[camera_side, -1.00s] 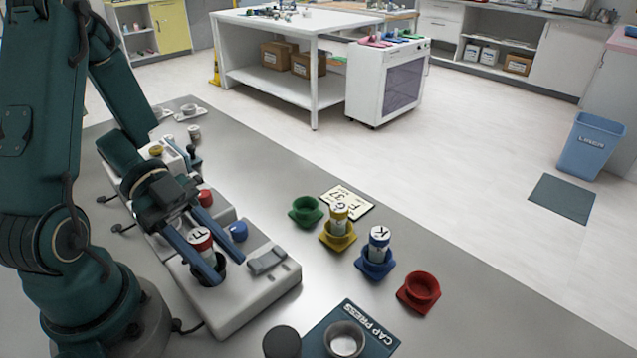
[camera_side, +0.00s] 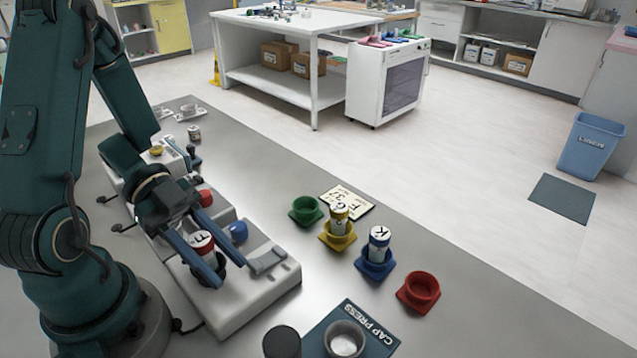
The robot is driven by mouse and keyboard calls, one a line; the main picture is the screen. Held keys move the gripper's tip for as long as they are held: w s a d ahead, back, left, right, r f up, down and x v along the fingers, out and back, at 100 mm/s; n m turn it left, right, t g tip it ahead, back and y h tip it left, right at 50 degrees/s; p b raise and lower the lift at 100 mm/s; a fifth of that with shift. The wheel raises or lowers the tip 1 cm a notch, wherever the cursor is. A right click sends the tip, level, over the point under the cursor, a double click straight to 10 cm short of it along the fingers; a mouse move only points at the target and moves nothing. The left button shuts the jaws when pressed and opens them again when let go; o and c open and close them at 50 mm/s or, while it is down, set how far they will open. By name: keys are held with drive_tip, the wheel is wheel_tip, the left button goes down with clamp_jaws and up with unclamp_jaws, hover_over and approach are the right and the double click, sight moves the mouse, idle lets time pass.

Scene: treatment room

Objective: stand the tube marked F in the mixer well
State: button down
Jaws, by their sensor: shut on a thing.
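The tube looks upright, at the dark round mixer well (camera_side: 222,270) in the front of the pale machine. The fingers hide the lower end of the tube, so I cannot tell how deep it sits in the well.
A blue knob (camera_side: 238,232) and a grey rocker (camera_side: 267,261) sit close by on the machine. Green (camera_side: 306,210), yellow (camera_side: 338,237), blue (camera_side: 375,265) and red (camera_side: 418,291) holders stand right; yellow and blue hold tubes. A cap press (camera_side: 365,335) is at the front.

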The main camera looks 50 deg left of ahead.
drive_tip(key=shift+f, duration=0.2)
drive_tip(key=c, duration=0.8)
unclamp_jaws()
drive_tip(key=shift+v, duration=5.5)
